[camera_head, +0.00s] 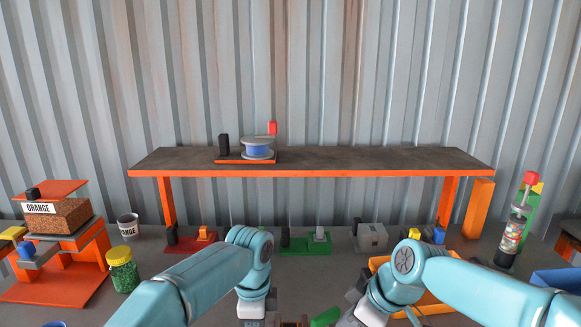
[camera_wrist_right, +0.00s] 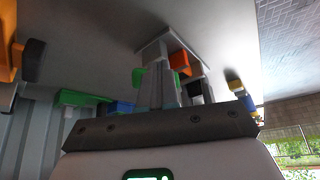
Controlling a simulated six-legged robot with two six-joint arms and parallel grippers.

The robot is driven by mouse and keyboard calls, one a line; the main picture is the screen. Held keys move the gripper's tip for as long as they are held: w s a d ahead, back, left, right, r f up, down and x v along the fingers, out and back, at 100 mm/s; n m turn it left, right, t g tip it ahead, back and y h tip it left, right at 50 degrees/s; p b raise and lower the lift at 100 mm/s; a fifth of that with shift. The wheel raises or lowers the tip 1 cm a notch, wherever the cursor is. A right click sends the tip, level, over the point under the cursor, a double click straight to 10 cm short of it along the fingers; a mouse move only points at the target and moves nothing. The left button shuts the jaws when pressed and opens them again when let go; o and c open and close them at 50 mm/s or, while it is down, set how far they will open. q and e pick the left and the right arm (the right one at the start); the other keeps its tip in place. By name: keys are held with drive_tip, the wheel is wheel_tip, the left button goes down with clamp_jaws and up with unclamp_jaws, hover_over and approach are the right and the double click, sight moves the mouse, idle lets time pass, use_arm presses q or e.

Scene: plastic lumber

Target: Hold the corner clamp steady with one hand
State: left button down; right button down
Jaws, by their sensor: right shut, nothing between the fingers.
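I cannot pick out the corner clamp for sure. A small red-brown piece (camera_head: 294,323) and a green piece (camera_head: 325,317) show at the bottom edge of the head view, between my two wrists, and are mostly cut off. In the right wrist view, my right gripper (camera_wrist_right: 165,85) is shut with nothing held. A grey part with an orange block (camera_wrist_right: 180,62) shows close by its fingers; I cannot tell whether they touch. My left gripper's wrist (camera_head: 251,307) reaches down at the bottom of the head view, and its fingertips are cut off.
A raised shelf (camera_head: 330,162) with orange legs spans the back and bears a blue spool (camera_head: 258,149). An orange stand (camera_head: 62,287) and a green jar (camera_head: 122,270) are at left. An orange tray (camera_head: 430,305) lies beside my right arm, with a blue bin (camera_head: 557,280) at far right.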

drive_tip(key=shift+w+d, duration=0.3)
drive_tip(key=shift+w, duration=0.05)
drive_tip(key=shift+w, duration=0.1)
drive_tip(key=shift+w+d, duration=0.1)
drive_tip(key=shift+w+d, duration=0.15)
drive_tip(key=shift+w, duration=0.3)
drive_tip(key=shift+w, duration=0.25)
drive_tip(key=shift+d, duration=0.1)
wheel_tip(320, 180, up, 6)
drive_tip(key=shift+d, duration=0.3)
idle(0.6)
